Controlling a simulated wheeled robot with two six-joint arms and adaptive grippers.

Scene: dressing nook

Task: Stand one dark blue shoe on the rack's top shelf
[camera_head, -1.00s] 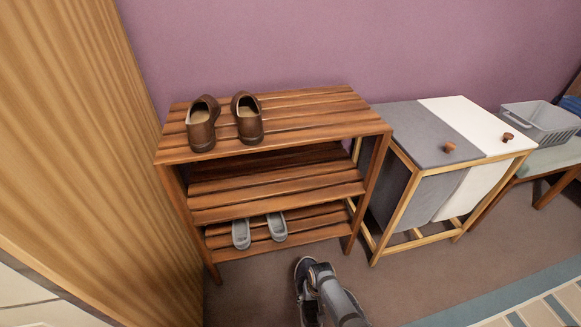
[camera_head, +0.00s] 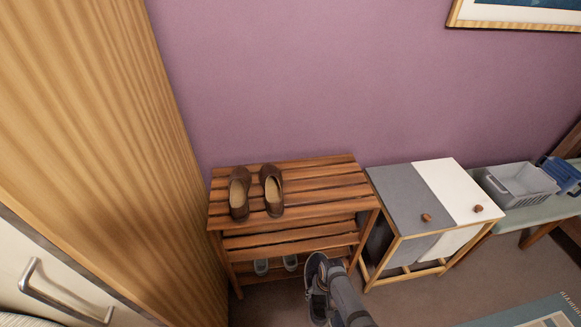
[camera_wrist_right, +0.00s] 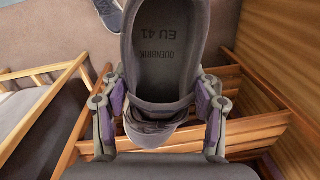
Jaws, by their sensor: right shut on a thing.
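My right gripper (camera_wrist_right: 160,100) is shut on a dark blue shoe (camera_wrist_right: 165,45), with one finger on each side of its heel. In the head view the shoe (camera_head: 315,275) is held in front of the wooden rack, lower in the picture than its top shelf (camera_head: 328,182). A pair of brown shoes (camera_head: 239,192) (camera_head: 272,190) stands on the left part of that shelf; its right part is bare. Another dark blue shoe (camera_wrist_right: 109,13) shows partly at the top edge of the wrist view, on the floor. My left gripper is not in view.
Grey slippers (camera_head: 261,266) show on a lower shelf, partly hidden. A grey and white hamper (camera_head: 405,200) stands close to the rack's right. A wooden cabinet side (camera_head: 120,140) rises at the left. A grey basket (camera_head: 522,184) sits on a bench farther right.

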